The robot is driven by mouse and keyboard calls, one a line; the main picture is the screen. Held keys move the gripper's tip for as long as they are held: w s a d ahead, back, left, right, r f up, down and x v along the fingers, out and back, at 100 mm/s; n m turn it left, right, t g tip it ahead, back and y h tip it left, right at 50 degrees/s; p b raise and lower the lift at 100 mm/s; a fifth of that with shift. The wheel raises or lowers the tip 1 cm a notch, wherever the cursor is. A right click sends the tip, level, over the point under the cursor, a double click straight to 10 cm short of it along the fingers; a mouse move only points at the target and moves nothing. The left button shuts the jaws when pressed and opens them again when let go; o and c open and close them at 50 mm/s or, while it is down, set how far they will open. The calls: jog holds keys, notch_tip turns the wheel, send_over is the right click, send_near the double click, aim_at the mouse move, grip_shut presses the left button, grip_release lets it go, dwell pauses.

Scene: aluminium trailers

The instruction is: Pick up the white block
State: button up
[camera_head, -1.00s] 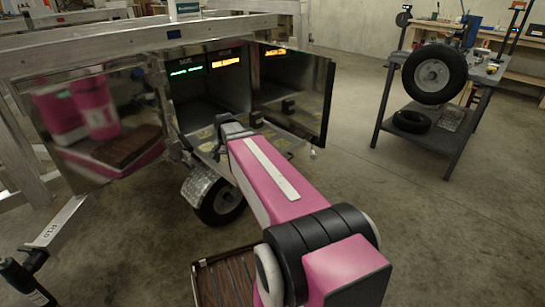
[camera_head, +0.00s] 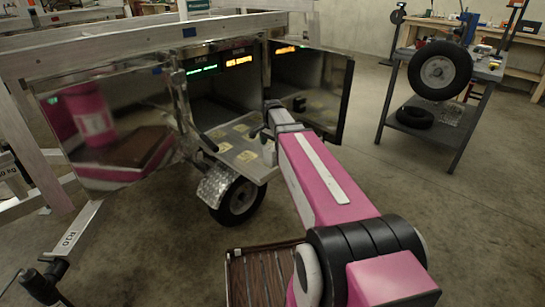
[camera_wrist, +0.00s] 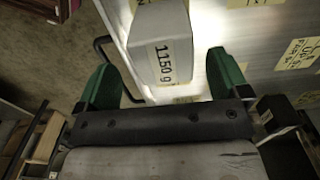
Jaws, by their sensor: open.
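The white block (camera_wrist: 160,40) shows in the wrist view, a pale box with "1150 g" printed on its near face. It stands on a metal surface with yellow labels. My gripper (camera_wrist: 160,85) is open, with one green finger on either side of the block's near end. A gap shows on each side, so the fingers do not grip it. In the head view my gripper (camera_head: 268,131) is over the trailer's metal shelf (camera_head: 236,140), in front of the open compartments. The fingers and block are too small there to tell apart clearly.
Open mirrored doors (camera_head: 112,130) flank the compartments on the left and right (camera_head: 346,103). A trailer wheel (camera_head: 238,202) is below the shelf. A grey cart (camera_head: 428,128) with tyres stands at right.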

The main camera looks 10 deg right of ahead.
jog(key=shift+w+f, duration=0.15)
jog(key=shift+f, duration=2.7)
grip_shut()
jog(key=shift+r, duration=0.15)
jog(key=shift+r, duration=1.65)
jog(key=s+a+r, duration=0.7)
jog(key=s+a, duration=0.1)
jog(key=shift+a+r, duration=0.25)
